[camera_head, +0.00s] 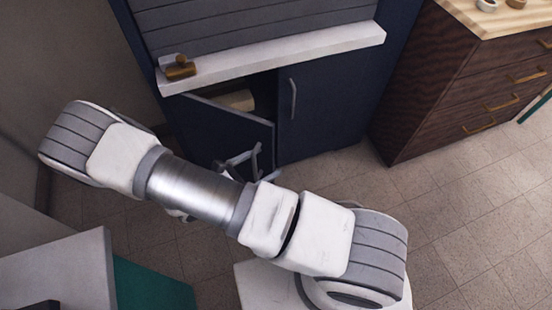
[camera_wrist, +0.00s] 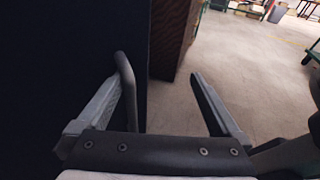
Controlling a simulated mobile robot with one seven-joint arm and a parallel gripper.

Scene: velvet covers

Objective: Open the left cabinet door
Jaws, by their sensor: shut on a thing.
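The left cabinet door (camera_head: 215,130) is dark blue and stands partly open, its free edge swung out toward me. A gap shows behind its top edge. My gripper (camera_head: 240,162) is at the free edge of this door, low in the head view. In the wrist view the door is the dark panel (camera_wrist: 70,60) at left, and its bar handle (camera_wrist: 125,85) stands beside the left finger. The exact contact is hard to see. The right cabinet door (camera_head: 325,110) is closed, with a grey handle (camera_head: 293,97).
A white ledge (camera_head: 290,52) runs above the doors, with a small brass-coloured object (camera_head: 180,68) on it. A tan object (camera_head: 238,100) shows inside the cabinet. A brown drawer unit (camera_head: 450,90) stands at right. The tiled floor (camera_head: 440,210) is clear at right.

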